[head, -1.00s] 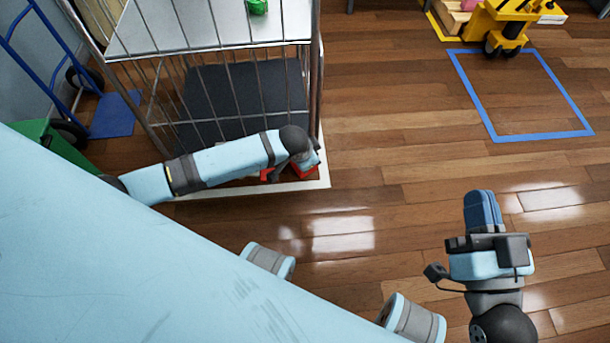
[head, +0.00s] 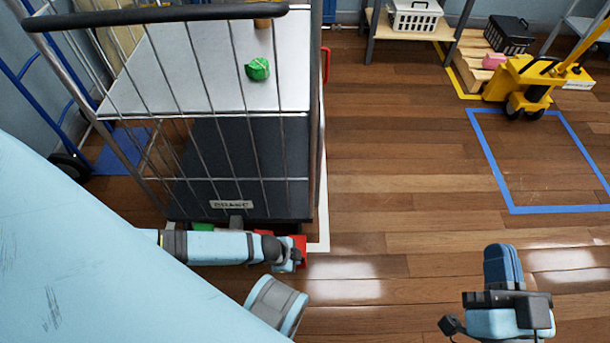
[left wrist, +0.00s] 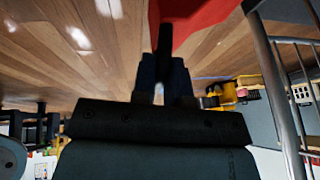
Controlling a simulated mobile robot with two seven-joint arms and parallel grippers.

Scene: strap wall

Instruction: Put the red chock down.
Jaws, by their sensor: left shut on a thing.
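The red chock (head: 301,241) shows at my left gripper (head: 297,257), low beside the near right corner of the wire-sided cart (head: 250,160). My left gripper is shut on it. In the left wrist view the red chock (left wrist: 195,18) rises beyond the dark fingers of the left gripper (left wrist: 165,85). My arm hides part of it in the head view, and I cannot tell whether it touches the floor. My right gripper (head: 502,262) is over bare floor at the lower right. Its blue fingers overlap, so its opening is unclear.
White tape (head: 322,215) marks the floor beside the cart. A green item (head: 258,69) lies on the cart's upper shelf. A blue tape rectangle (head: 545,210) lies empty at the right, with a yellow pallet truck (head: 525,85) behind it. The middle floor is clear.

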